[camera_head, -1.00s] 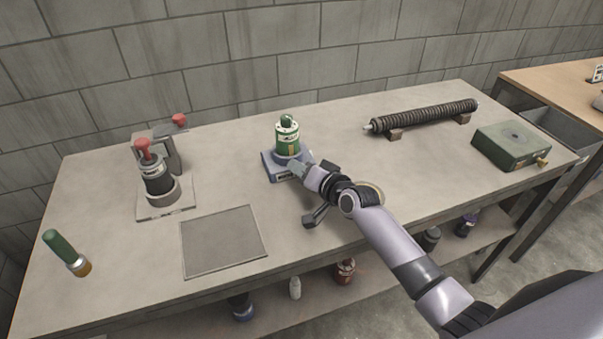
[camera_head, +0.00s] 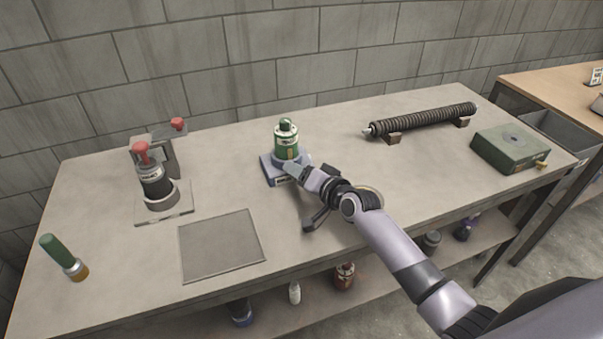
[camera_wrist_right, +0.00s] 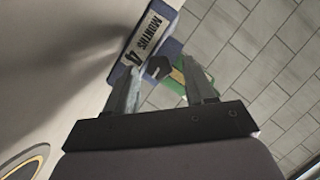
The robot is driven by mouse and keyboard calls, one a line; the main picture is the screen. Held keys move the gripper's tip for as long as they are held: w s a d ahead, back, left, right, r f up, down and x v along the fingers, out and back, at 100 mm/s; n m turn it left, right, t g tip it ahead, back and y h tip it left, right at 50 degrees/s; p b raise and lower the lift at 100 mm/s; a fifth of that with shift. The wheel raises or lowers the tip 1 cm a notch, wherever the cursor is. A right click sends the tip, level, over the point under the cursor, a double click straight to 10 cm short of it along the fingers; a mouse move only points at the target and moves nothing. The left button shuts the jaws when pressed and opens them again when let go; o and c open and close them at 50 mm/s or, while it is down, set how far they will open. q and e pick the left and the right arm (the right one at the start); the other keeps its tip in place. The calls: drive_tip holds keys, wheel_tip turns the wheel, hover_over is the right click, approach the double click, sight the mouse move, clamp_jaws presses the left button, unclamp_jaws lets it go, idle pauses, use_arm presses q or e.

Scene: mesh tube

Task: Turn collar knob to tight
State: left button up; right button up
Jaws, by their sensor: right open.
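A green cylinder-shaped device (camera_head: 287,143) with pale labels and a rounded green top stands upright on a blue-grey base (camera_head: 270,172). In the right wrist view the base's lettered front (camera_wrist_right: 146,38) and a small dark knob (camera_wrist_right: 158,67) show; I cannot tell its setting. Part of the green body (camera_wrist_right: 176,80) lies behind the fingers. My right gripper (camera_head: 290,167) is at the device's front right, and its fingertips hide part of the base. In the wrist view the right gripper (camera_wrist_right: 165,85) is open, with the knob just beyond and between its fingertips. My left gripper is out of view.
A red-knobbed dark device (camera_head: 155,185) stands at left. A flat grey plate (camera_head: 222,245) lies in front, and a green-handled tool (camera_head: 62,255) at far left. A ribbed tube (camera_head: 425,119) rests at the back right, near a green box (camera_head: 510,148). The bench middle is largely clear.

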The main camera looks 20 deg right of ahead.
drive_tip(key=shift+p+v, duration=0.45)
drive_tip(key=shift+v, duration=3.1)
